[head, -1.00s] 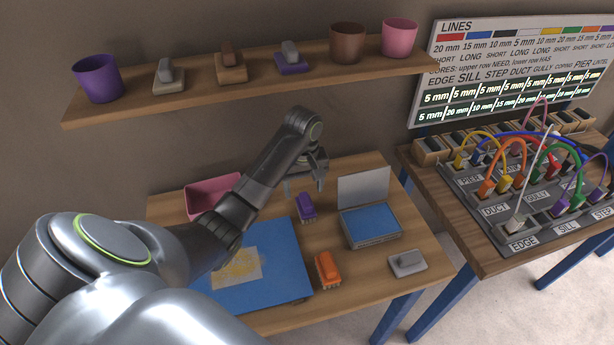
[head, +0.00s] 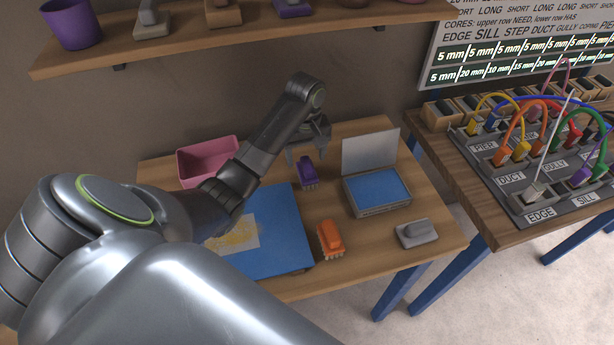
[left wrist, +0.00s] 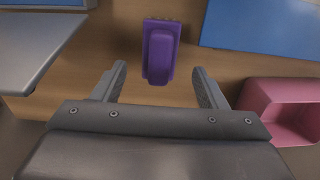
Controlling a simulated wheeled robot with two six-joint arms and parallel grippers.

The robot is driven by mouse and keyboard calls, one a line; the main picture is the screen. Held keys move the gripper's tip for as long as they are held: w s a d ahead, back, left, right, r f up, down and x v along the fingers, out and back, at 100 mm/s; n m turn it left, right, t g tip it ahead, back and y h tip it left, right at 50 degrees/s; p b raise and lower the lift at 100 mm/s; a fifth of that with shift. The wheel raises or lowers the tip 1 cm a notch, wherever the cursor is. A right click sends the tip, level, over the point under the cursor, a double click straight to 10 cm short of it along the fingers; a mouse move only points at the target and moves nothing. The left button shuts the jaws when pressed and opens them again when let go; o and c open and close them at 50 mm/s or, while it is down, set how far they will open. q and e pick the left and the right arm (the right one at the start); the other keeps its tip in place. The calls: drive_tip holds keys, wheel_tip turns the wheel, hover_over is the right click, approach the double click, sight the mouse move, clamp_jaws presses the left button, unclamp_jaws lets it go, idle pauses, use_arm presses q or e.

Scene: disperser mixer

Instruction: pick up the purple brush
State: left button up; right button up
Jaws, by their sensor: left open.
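The purple brush (head: 307,172) lies on the wooden table, between the blue mat and the box with the blue pad. In the left wrist view the purple brush (left wrist: 161,52) sits ahead of the fingertips, roughly centred between them. My left gripper (head: 308,150) is open and empty, above and just behind the brush in the head view. My right gripper is not in view.
A pink bin (head: 207,160) stands behind my left arm. A blue mat (head: 285,235) lies in front. A shelf (head: 230,28) hangs above.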

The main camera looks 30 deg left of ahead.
sight(307, 163)
use_arm(q)
drive_tip(key=shift+s+d+f, duration=0.1)
drive_tip(key=shift+f, duration=0.55)
wheel_tip(307, 163, down, 4)
drive_tip(key=shift+s+d+f, duration=0.1)
drive_tip(key=shift+d, duration=0.05)
drive_tip(key=c, duration=1.1)
wheel_tip(307, 163, up, 5)
wheel_tip(307, 163, up, 4)
drive_tip(key=p, duration=0.3)
drive_tip(key=shift+f+p, duration=0.2)
drive_tip(key=shift+p, duration=0.15)
drive_tip(key=shift+r+p, duration=0.75)
drive_tip(key=shift+p, duration=0.05)
